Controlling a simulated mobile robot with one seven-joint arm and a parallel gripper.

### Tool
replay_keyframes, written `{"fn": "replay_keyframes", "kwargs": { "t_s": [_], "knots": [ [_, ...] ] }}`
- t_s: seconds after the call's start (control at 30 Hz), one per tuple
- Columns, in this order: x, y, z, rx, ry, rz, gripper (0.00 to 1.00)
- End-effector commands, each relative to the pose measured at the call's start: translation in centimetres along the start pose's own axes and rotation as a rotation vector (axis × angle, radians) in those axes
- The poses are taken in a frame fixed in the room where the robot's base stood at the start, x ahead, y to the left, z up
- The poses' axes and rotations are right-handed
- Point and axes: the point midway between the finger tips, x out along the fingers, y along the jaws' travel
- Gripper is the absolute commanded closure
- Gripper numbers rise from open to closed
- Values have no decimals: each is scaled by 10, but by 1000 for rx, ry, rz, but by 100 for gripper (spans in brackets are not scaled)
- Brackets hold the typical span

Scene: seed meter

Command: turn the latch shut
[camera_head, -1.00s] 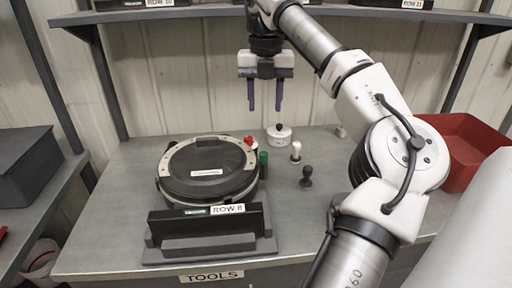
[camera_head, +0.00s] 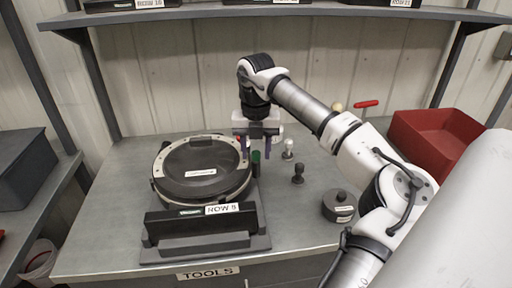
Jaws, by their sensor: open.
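The seed meter (camera_head: 203,172) is a round black unit with a pale rim, on a dark stand labelled ROW 8 (camera_head: 165,226). A small red latch knob (camera_head: 241,140) shows at the right back of its rim, partly hidden by my gripper. My gripper (camera_head: 256,150) points down over the right edge of the meter.
A green cylinder (camera_head: 256,166) stands beside the meter, below the gripper. A white knob (camera_head: 288,153), a black knob (camera_head: 298,174) and a black canister (camera_head: 340,207) stand to the right. A red bin (camera_head: 437,133) is at the back right. The right front bench is partly clear.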

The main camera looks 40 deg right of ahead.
Motion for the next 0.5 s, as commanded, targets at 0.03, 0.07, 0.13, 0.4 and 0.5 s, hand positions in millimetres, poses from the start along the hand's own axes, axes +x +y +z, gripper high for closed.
{"fn": "replay_keyframes", "kwargs": {
  "t_s": [0.03,0.07,0.13,0.4,0.5],
  "knots": [
    [0,0,0,0,0,0,57],
    [0,0,0,0,0,0,57],
    [0,0,0,0,0,0,57],
    [0,0,0,0,0,0,88],
    [0,0,0,0,0,0,100]
  ]
}}
